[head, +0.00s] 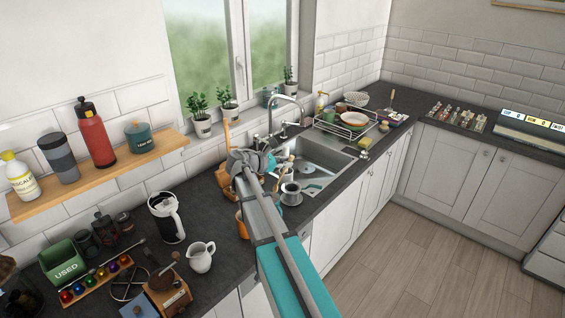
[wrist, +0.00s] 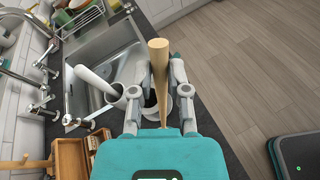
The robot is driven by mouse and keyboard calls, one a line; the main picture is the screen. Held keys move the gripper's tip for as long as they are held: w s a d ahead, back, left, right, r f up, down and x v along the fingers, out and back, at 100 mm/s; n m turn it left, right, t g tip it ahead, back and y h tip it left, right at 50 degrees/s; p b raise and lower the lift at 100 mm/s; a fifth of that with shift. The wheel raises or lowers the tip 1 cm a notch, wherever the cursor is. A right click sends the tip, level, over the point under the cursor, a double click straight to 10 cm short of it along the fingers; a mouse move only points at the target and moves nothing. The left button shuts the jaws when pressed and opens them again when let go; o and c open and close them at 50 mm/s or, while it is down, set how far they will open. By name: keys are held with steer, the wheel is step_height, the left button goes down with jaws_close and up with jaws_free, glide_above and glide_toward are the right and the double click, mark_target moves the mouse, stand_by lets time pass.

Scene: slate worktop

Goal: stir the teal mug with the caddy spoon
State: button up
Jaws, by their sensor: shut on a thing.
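My gripper (wrist: 160,84) is shut on a pale wooden spoon handle (wrist: 158,58), which stands up between the fingers. The spoon's lower end is hidden by my gripper. A pale grey-white cup with a dark inside (wrist: 150,98) lies beyond and partly behind the fingers; in the head view a cup on a saucer (head: 290,192) stands right of my gripper (head: 250,162). I cannot make out a clearly teal mug. The wooden caddy (wrist: 70,157) is at lower left in the wrist view, with another wooden handle (wrist: 26,163) sticking out.
The sink (head: 325,165) and tap (head: 272,118) are behind my gripper. A pot with a leaning white handle (wrist: 97,80) stands close by its left.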

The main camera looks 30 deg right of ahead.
steer(key=shift+s+d+f+b, duration=0.3)
steer(key=shift+f+b, duration=0.15)
steer(key=shift+f, duration=0.1)
steer(key=shift+s+d+f+b, duration=0.15)
steer(key=shift+d+f+b, duration=0.1)
steer(key=shift+f+b, duration=0.25)
steer(key=shift+w+a+f+b, duration=0.4)
steer(key=shift+a+f+b, duration=0.1)
steer(key=shift+f+b, duration=1)
steer(key=shift+w+a+f+b, duration=0.45)
steer(key=shift+a+f+b, duration=0.05)
steer(key=shift+f+b, duration=0.95)
steer(key=shift+w+a+f+b, duration=0.4)
steer(key=shift+a+f+b, duration=0.1)
steer(key=shift+f+b, duration=0.95)
jaws_close()
steer(key=shift+f, duration=0.1)
